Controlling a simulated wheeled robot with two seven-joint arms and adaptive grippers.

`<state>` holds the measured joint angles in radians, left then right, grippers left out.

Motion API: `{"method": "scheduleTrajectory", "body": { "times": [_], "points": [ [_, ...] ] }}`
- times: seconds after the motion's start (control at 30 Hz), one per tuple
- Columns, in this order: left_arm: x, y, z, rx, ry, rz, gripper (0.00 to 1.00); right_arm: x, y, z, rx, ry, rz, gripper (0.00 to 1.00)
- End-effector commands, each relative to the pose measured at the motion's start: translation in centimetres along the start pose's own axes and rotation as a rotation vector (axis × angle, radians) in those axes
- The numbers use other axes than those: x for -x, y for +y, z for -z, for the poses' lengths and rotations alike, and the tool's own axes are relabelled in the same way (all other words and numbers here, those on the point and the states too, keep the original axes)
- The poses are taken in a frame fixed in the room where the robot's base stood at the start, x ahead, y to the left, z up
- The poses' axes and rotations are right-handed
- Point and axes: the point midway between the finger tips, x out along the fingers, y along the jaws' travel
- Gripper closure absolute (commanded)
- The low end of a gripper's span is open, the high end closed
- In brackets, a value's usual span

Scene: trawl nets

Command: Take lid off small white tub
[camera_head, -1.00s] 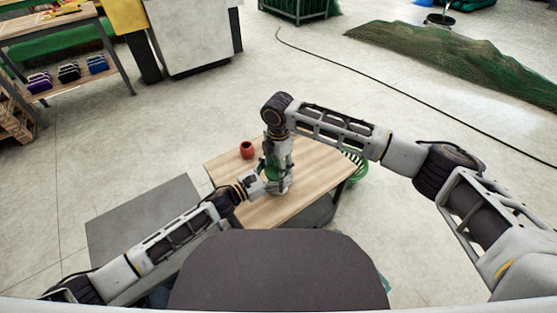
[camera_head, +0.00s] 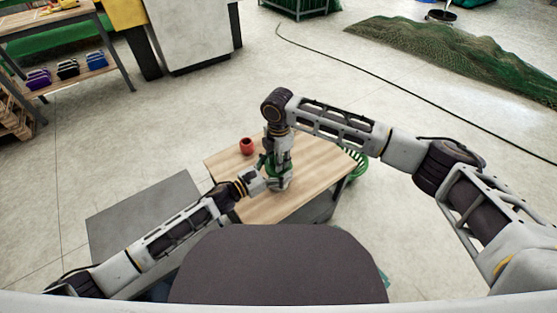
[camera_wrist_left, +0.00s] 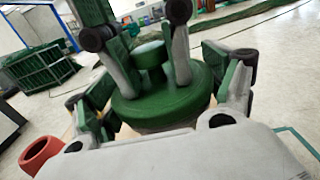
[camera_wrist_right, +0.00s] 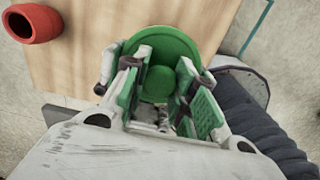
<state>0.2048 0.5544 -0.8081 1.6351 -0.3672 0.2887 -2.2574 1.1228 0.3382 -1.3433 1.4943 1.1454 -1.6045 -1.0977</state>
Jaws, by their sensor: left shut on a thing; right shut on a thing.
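The small white tub (camera_head: 279,187) stands on the wooden table, mostly hidden behind my grippers in the head view. Its round green lid with a knob (camera_wrist_left: 165,92) shows clearly in the left wrist view, and from above in the right wrist view (camera_wrist_right: 168,48). My right gripper (camera_head: 277,168) points down from above, its fingers shut on the lid's knob. My left gripper (camera_head: 266,184) reaches in from the left at low height, its fingers on both sides of the tub, shut on it. I cannot tell whether there is a gap between lid and tub.
A red pot (camera_head: 246,146) stands on the table (camera_head: 310,165) near its far left edge. A green basket (camera_head: 354,162) is beside the table's right edge. A grey flat surface (camera_head: 140,215) lies left of the table. The table's right part is clear.

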Motion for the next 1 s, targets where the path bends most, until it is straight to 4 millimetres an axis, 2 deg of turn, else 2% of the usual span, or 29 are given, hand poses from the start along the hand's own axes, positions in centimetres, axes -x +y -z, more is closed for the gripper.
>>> {"method": "scheduleTrajectory", "body": {
  "times": [0.63,1.0],
  "points": [
    [0.3,0.0,0.9,0.003,0.018,-0.006,0.59,2.3,0.3,0.2,0.005,0.005,-0.01,1.0],
    [0.4,-0.1,1.1,0.003,0.021,-0.004,0.59,2.6,0.3,0.3,0.005,0.004,-0.012,1.0]
  ]
}}
